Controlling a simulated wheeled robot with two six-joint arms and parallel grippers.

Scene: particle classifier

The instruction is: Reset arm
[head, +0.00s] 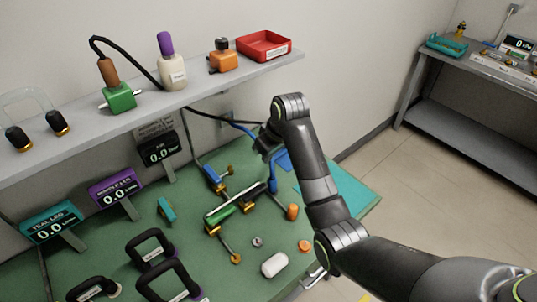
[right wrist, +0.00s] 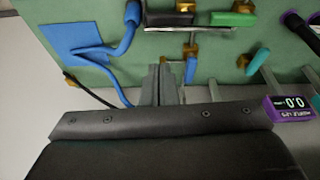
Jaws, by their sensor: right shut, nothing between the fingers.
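My right arm comes in from the right in the head view and bends down over the green bench. Its right gripper (head: 268,148) is above the back of the bench, partly hidden by its own wrist. In the right wrist view the two fingers (right wrist: 161,84) are together and empty. They point toward a brass fitting (right wrist: 190,50) and blue hose (right wrist: 122,45), apparently without holding either. My left gripper does not show in the frames.
A grey shelf (head: 205,97) runs along the wall, holding bottles and a red tray (head: 264,46). Teal, purple and black displays (head: 162,150) stand at the bench's back. Black handles (head: 150,249) and a white rounded piece (head: 274,265) lie in front. The teal mat (head: 352,192) has clear room.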

